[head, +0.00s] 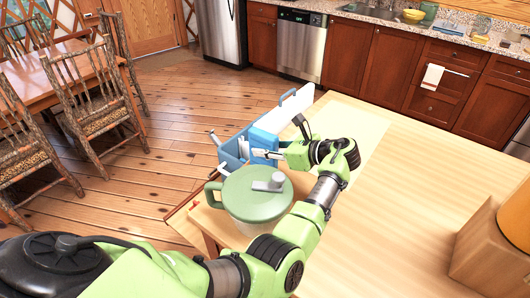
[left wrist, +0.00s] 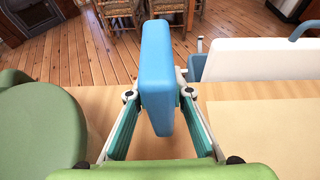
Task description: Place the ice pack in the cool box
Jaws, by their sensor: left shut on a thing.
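The ice pack (head: 264,139) is a blue slab. My left gripper (head: 262,153) is shut on it, and the left wrist view shows the ice pack (left wrist: 157,75) upright between the two fingers (left wrist: 158,95). The cool box (head: 232,158) is blue, with its white lid (head: 285,112) raised. It stands at the table's far left edge, just behind the ice pack in the head view. In the left wrist view the lid (left wrist: 255,68) is to the right of the ice pack. The ice pack hides part of the box's opening. My right gripper is in neither view.
A green lidded pot (head: 247,210) stands close in front of the cool box, near my left arm. A wooden block (head: 490,255) with an orange thing on it is at the right. The table (head: 400,200) between is mostly clear. Chairs and a dining table are beyond, at left.

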